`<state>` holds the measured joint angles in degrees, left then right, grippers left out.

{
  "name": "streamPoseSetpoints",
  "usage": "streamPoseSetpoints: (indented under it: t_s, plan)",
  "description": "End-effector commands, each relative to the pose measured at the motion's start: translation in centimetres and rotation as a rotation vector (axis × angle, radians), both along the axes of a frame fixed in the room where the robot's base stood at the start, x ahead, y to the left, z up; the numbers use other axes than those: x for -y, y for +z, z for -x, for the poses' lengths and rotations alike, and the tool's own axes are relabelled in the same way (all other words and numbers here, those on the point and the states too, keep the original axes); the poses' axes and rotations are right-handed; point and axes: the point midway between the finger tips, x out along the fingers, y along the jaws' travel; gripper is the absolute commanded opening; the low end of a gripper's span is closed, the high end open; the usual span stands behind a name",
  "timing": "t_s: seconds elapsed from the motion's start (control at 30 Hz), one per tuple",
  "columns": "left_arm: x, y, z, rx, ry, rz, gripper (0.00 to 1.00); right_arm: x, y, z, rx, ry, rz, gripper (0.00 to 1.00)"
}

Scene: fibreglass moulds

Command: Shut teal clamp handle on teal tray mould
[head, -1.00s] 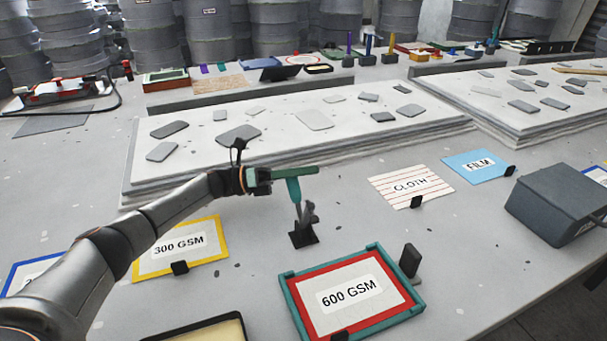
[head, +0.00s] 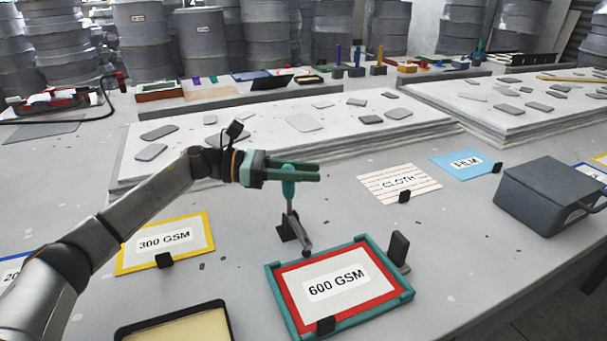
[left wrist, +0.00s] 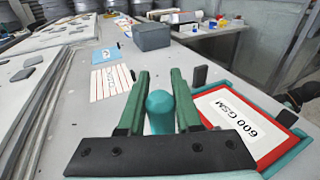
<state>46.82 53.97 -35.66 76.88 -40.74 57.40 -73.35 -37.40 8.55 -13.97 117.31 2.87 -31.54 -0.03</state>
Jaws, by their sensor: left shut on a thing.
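The teal tray mould (head: 274,292), with a red-edged "600 GSM" card in it, lies at the front middle; part of it shows at right in the left wrist view (left wrist: 281,158). Behind it stands a toggle clamp with a dark base (head: 286,232). Its teal handle (head: 289,189) is upright, and its grey arm (head: 306,250) slants down close to the mould's back edge; I cannot tell if it touches. My left gripper (head: 318,171) is shut on the handle, which shows between the fingers (left wrist: 162,74) in the left wrist view (left wrist: 160,113).
A dark upright block (head: 398,248) stands at the mould's right corner. Cards "300 GSM" (head: 165,242), "CLOTH" (head: 398,184) and "FILM" (head: 465,163) lie around. A grey box (head: 553,195) sits at right. A low slab (head: 250,150) with flat pieces lies behind.

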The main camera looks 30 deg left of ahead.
Motion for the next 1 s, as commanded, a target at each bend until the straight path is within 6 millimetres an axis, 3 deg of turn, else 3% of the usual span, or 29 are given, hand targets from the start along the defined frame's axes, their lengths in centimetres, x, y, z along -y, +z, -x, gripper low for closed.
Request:
streamPoseSetpoints:
  t_s: [0.53, 0.57, 0.8, 1.0]
  plan:
    - [0.09, 0.08, 0.1, 0.017, 0.0, -0.017, 0.0, 0.12, 0.2, -0.24, 0.008, -0.002, 0.001, 0.49]
    - [0.09, 0.08, 0.1, 0.017, 0.0, -0.017, 0.36, 0.13, 0.2, -0.24, 0.008, -0.002, 0.001, 0.49]
    - [0.09, 0.04, 0.09, 0.015, -0.001, -0.016, 0.63, 0.13, 0.13, -0.23, 0.007, -0.003, 0.0, 0.49]
    - [0.1, 0.01, 0.09, 0.014, -0.001, -0.015, 0.63, 0.11, -0.04, -0.17, 0.003, -0.003, 0.0, 0.49]
